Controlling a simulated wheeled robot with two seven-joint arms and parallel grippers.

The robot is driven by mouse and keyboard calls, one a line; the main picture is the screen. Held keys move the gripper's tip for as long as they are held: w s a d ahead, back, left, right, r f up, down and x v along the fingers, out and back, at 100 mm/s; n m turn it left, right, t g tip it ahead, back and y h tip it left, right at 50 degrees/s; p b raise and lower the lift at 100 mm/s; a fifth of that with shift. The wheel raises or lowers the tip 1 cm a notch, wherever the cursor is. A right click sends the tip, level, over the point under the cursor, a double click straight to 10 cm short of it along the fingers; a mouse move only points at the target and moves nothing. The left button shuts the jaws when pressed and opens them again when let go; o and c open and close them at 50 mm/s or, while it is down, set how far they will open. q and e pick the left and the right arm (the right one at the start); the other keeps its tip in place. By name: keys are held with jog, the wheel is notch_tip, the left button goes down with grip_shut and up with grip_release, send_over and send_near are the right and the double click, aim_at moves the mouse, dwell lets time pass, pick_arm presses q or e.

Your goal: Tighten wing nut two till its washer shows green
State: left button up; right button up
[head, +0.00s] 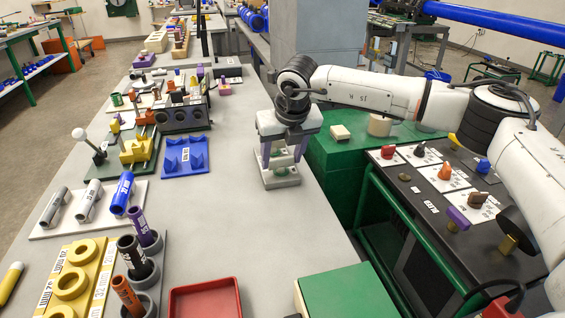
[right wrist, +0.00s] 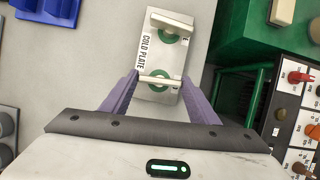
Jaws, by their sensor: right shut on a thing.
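The cold plate (right wrist: 146,60) is a pale block lettered COLD PLATE, with two cream wing nuts over green rings. It also shows in the head view (head: 281,181), on the grey bench near its right edge. The far wing nut (right wrist: 172,20) stands free over its green washer (right wrist: 170,38). My right gripper (right wrist: 159,75) has its purple fingers at the two ends of the near wing nut (right wrist: 160,80), shut on it. The washer (right wrist: 158,87) under that nut shows green, partly covered by the nut. No numbers are readable on the nuts. My left gripper is out of view.
A blue tray (head: 185,168) and a black block with round holes (head: 183,118) stand left of the plate. A red tray (head: 205,300) lies at the front. A green cabinet (head: 338,160) and a dark cart top (head: 425,205) stand right. Bench is clear in front of the plate.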

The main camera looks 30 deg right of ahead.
jog(key=shift+a+f+m+h+b, duration=0.15)
jog(key=shift+m+h+b, duration=0.25)
jog(key=shift+m, duration=0.8)
jog(key=o, duration=1)
jog(key=shift+o, duration=0.2)
jog(key=shift+r, duration=0.25)
jog(key=v, duration=1)
jog(key=shift+b, duration=0.35)
